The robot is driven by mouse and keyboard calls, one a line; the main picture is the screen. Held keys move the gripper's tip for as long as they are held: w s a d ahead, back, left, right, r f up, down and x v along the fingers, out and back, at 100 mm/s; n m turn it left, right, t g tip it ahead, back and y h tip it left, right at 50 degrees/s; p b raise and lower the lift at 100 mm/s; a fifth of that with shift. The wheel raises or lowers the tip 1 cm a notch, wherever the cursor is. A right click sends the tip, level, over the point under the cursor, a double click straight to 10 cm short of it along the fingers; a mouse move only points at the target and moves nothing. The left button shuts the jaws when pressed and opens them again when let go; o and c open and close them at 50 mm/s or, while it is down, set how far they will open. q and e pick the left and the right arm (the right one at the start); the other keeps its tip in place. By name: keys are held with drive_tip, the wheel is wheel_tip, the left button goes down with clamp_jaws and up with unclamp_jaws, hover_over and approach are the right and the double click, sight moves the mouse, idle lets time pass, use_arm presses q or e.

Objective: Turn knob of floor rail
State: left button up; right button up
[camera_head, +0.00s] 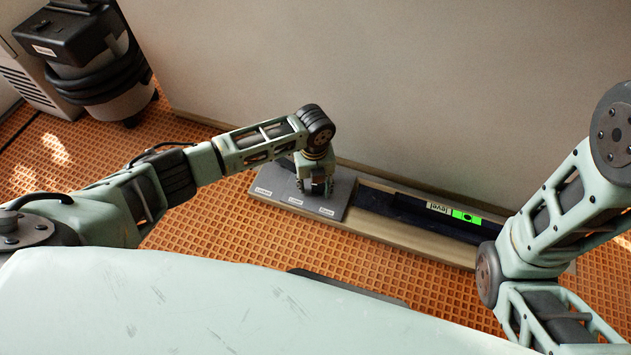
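The floor rail (400,232) is a long, light brown board lying on the floor along the wall. A grey panel (333,205) with several small white labels covers its left part. My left gripper (315,190) points down over the middle of this panel. Its two fingers stand on either side of a small dark shape that may be the knob. The gripper hides most of that spot, so I cannot tell whether the fingers touch it. A dark strip on the rail carries a label reading "level" and a bright green level vial (467,216). My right gripper is out of view.
The pale wall (400,90) rises right behind the rail. A black and grey vacuum-like machine (105,75) stands at the upper left. The orange grid-patterned floor (225,222) is clear in front of the rail's left part.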

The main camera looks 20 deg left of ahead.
sight(315, 186)
use_arm(q)
drive_tip(key=shift+w+d+r, duration=0.1)
drive_tip(key=shift+w+r, duration=0.05)
drive_tip(key=shift+r, duration=0.3)
wheel_tip(315, 186, up, 11)
idle(0.3)
idle(0.4)
